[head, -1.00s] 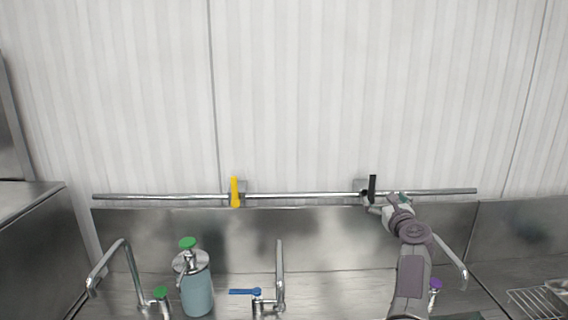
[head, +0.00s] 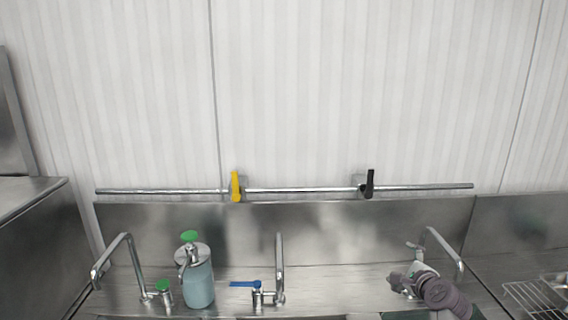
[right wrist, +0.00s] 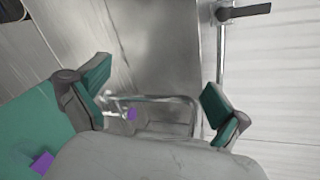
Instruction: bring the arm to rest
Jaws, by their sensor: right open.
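My right gripper (head: 408,264) is low at the right in the head view, in front of the right faucet (head: 444,252). In the right wrist view its two green-padded fingers (right wrist: 160,108) are spread apart, with nothing between them held. The faucet's bent spout (right wrist: 165,100) and purple knob (right wrist: 131,114) show beyond the fingers. My left gripper is in neither view.
A steel wall rail (head: 300,190) carries a yellow handle (head: 236,186) and a black handle (head: 369,184). A blue soap bottle (head: 198,287) stands between the left faucet (head: 128,262) and the middle faucet (head: 280,270). A wire rack (head: 535,296) lies at the lower right.

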